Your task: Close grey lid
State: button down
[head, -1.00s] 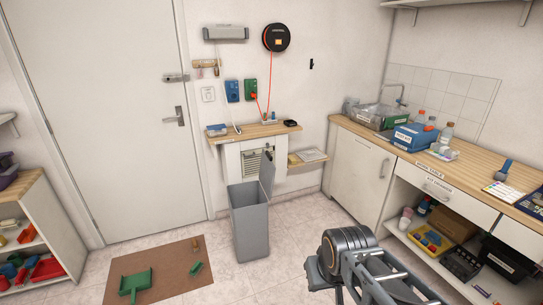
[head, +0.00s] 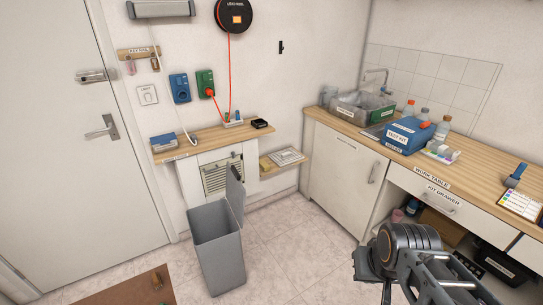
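A tall grey bin (head: 217,254) stands on the tiled floor in front of the low wall cabinet. Its grey lid (head: 235,194) is open and stands nearly upright at the bin's back right edge. The bin's mouth is uncovered, and its inside looks plain grey. Part of my arm shows at the lower right, well to the right of the bin and apart from it. My gripper's fingers do not show.
A small wooden shelf (head: 206,141) and a vented cabinet (head: 221,172) are behind the bin. A brown mat (head: 130,291) lies at the lower left. The work table (head: 402,160) runs along the right. Floor between bin and table is clear.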

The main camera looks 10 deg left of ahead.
aim_at(235, 192)
jog(key=i, duration=1)
jog(key=u, duration=1)
jog(key=i, duration=0.9)
jog(key=u, duration=0.7)
